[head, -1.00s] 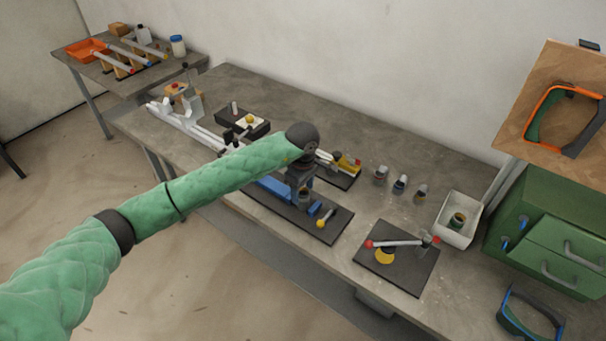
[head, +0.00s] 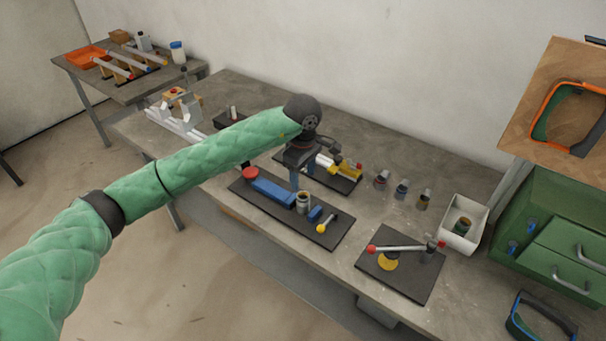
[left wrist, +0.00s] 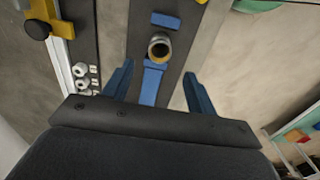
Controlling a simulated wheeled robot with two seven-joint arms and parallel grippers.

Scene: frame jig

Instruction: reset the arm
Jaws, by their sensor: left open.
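My left arm (head: 190,160) comes in from the left and reaches over the bench. My left gripper (head: 303,178) points down above the black fixture plate (head: 335,236), and its fingers are partly hidden by the wrist. In the left wrist view the gripper (left wrist: 157,76) is open, with two blue fingers spread apart. A blue bar (left wrist: 150,88) shows between them, below the gripper. A metal cup-like collar (left wrist: 159,46) stands past the fingertips, not held; it also shows in the head view (head: 302,202). My right gripper is in no view.
A red knob (head: 250,173) and a yellow-tipped lever (head: 327,223) are on the plate. A yellow clamp (head: 345,170) stands behind. Several small cylinders, a white bin (head: 463,225) and a second black plate (head: 405,277) lie to the right. Green drawers (head: 550,240) stand at far right.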

